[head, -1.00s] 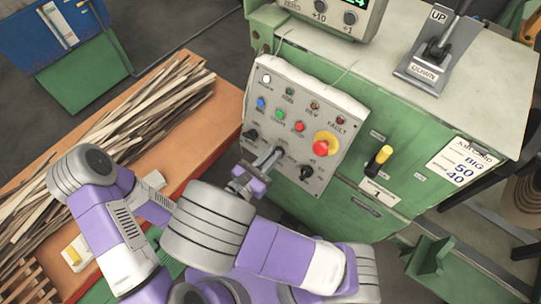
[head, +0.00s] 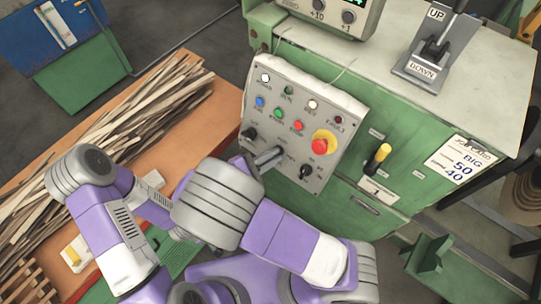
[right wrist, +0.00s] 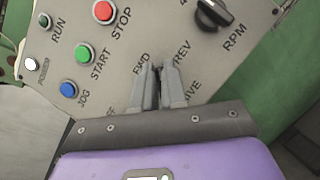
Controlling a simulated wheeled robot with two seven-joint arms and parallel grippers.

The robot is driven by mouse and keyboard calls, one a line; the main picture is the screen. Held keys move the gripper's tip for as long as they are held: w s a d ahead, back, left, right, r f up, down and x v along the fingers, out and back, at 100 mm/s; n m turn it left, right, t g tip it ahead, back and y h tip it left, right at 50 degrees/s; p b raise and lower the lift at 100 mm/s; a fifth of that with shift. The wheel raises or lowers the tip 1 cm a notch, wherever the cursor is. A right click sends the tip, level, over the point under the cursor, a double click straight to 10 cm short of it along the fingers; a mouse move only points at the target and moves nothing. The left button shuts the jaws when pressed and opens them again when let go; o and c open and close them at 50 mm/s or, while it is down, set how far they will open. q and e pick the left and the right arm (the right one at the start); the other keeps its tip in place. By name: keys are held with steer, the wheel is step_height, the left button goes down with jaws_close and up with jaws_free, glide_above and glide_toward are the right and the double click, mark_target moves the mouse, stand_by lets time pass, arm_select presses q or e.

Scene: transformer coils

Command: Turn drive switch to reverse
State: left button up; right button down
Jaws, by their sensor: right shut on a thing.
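The drive switch sits on the grey control panel (head: 325,173), low in the middle. My right gripper (head: 274,154) reaches it, and my wrist covers part of it in the head view. In the right wrist view my right gripper (right wrist: 160,78) has its fingers close together on the drive switch knob, between the FWD and REV labels. The fingers hide nearly all of the knob, so its exact pointing is hard to tell. My left gripper is not in view.
Near the switch are the red emergency stop (head: 320,146) on yellow, black RPM knob (right wrist: 213,14), red STOP button (right wrist: 103,11) and green START button (right wrist: 84,54). A yellow-tipped lever (head: 379,158) is right of the panel. Wood strips (head: 130,125) lie on the orange bench.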

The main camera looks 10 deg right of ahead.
steer(key=m, duration=0.2)
steer(key=m+g, duration=0.1)
steer(key=m, duration=0.2)
steer(key=shift+s+f+g+y, duration=0.1)
steer(key=shift+f+g+y, duration=0.1)
steer(key=shift+g+y, duration=0.15)
steer(key=shift+m+g+y+b, duration=0.45)
steer(key=shift+m+y+b, duration=0.15)
steer(key=shift+m, duration=1.5)
steer(key=shift+f, duration=0.1)
steer(key=c, duration=1.2)
jaws_free()
steer(key=shift+a, duration=0.15)
steer(key=p+v, duration=0.1)
steer(key=v, duration=0.6)
steer(key=shift+s+a+r, duration=0.1)
steer(key=shift+a+r, duration=0.05)
steer(key=shift+r, duration=0.05)
